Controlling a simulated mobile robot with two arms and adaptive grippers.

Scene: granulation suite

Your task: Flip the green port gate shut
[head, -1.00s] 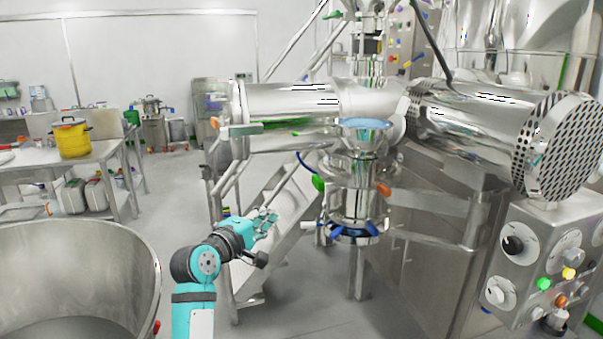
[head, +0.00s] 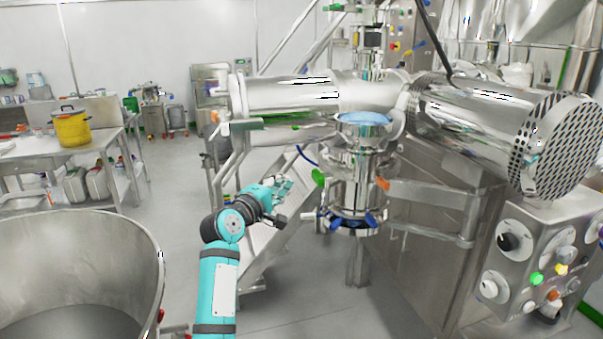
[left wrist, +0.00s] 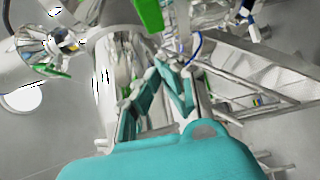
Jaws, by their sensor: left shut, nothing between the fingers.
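A green paddle-like flap (head: 318,177), which I take to be the green port gate, stands out on the left side of the steel port column under the blue-topped funnel. A green piece (left wrist: 148,15) also shows at the top of the left wrist view, likely the same flap. My left gripper (head: 284,187) is shut and empty, a short way left of and slightly below the flap in the head view, apart from it. Its teal fingers (left wrist: 160,82) show in the left wrist view. The flap's hinge is too small to make out. My right gripper is not in view.
An orange tab (head: 383,184) sits on the column's right side, with blue clamps (head: 371,220) below. A horizontal steel cylinder (head: 290,95) hangs above my gripper. A large steel bowl (head: 148,235) stands at the left. Steel stairs (head: 262,245) are behind my arm.

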